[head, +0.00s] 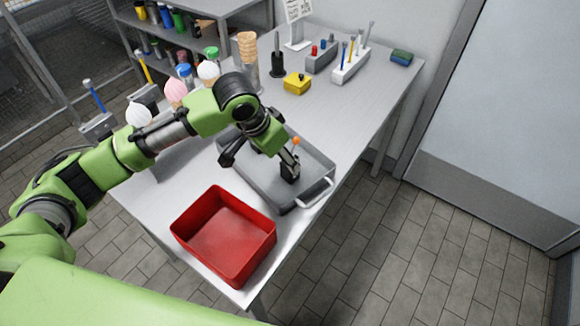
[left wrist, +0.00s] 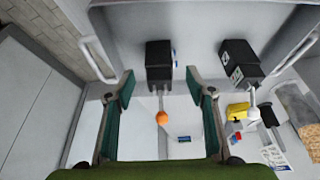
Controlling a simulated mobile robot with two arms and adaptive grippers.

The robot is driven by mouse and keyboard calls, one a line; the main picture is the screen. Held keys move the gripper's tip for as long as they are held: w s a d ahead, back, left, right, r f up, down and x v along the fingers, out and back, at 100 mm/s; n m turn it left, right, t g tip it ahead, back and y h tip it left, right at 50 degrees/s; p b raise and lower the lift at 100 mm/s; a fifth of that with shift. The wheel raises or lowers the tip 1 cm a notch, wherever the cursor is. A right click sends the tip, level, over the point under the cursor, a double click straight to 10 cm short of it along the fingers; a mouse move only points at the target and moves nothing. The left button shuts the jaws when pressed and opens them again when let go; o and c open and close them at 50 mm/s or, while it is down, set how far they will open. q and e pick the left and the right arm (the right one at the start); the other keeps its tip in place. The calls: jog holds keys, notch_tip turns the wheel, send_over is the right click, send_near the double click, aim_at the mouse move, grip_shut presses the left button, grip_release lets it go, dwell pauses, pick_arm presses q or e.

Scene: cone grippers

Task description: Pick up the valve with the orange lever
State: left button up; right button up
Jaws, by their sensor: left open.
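The valve with the orange lever (head: 290,173) is a small black block with an orange ball-tipped lever, standing in the grey metal tray (head: 315,157). It also shows in the left wrist view (left wrist: 159,58), with the orange ball pointing toward the palm between my fingers. My left gripper (head: 258,162) is open and empty above the tray, beside the valve. In the left wrist view its green-padded fingers (left wrist: 160,76) stand on either side of the lever, with the black body just beyond the tips. A second black block (left wrist: 238,62) with white markings sits right of it. My right gripper does not show.
A red bin (head: 224,236) stands at the table's near end, in front of the tray. A yellow box (head: 297,83), tool holders (head: 351,66) and ice-cream cones (head: 248,55) stand farther back. The tray's raised walls and handle (head: 316,193) surround the valve.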

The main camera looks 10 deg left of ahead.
pick_arm(q)
jog(key=x, duration=0.2)
jog(key=shift+w+f, duration=0.2)
jog(key=shift+f, duration=0.05)
jog(key=x, duration=0.5)
jog(key=shift+s+d+p, duration=0.1)
jog(key=shift+s+p, duration=0.1)
jog(key=shift+p, duration=0.2)
jog(key=c, duration=1.3)
